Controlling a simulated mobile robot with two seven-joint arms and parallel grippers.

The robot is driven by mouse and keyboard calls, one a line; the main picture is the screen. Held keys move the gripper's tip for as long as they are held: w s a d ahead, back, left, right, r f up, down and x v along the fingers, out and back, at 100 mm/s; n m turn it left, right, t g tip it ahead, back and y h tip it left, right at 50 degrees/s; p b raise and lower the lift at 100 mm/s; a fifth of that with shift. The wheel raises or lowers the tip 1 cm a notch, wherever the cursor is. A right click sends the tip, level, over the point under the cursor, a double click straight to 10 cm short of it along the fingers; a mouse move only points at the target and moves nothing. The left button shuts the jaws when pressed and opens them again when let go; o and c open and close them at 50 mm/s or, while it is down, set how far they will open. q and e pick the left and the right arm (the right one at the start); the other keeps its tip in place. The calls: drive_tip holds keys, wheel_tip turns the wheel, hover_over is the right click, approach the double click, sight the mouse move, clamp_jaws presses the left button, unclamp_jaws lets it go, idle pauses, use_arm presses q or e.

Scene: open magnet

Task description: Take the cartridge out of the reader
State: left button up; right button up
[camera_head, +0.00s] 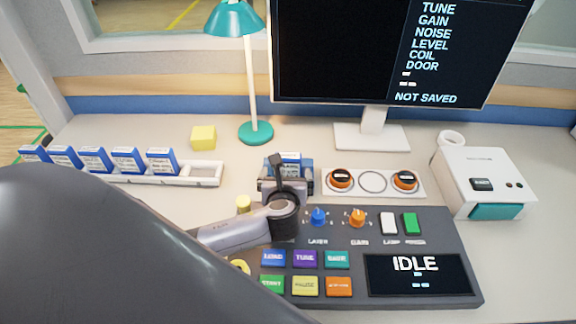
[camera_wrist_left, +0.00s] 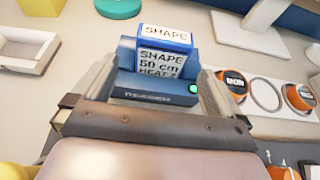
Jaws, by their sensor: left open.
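The reader (camera_wrist_left: 150,90) is a blue block labelled READER with a green light, and it also shows behind my gripper in the head view (camera_head: 306,172). The cartridge (camera_wrist_left: 165,58), blue and white with the words SHAPE and 50 cm, stands upright in it; its top shows in the head view (camera_head: 291,158). My left gripper (camera_wrist_left: 157,68) is open, with one finger on each side of the reader and cartridge. I cannot tell whether the fingers touch them. In the head view my left gripper (camera_head: 286,178) hides most of the reader. My right gripper is not in view.
A white rack (camera_head: 203,174) at left holds several blue cartridges, with its right end empty. The console (camera_head: 440,228) with buttons and an IDLE screen lies in front. A lamp (camera_head: 250,90), yellow cube (camera_head: 204,138), monitor (camera_head: 375,60) and white printer-like box (camera_head: 483,180) stand around.

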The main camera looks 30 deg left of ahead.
sight(288, 168)
use_arm(q)
drive_tip(key=shift+x, duration=2.75)
drive_tip(key=c, duration=1)
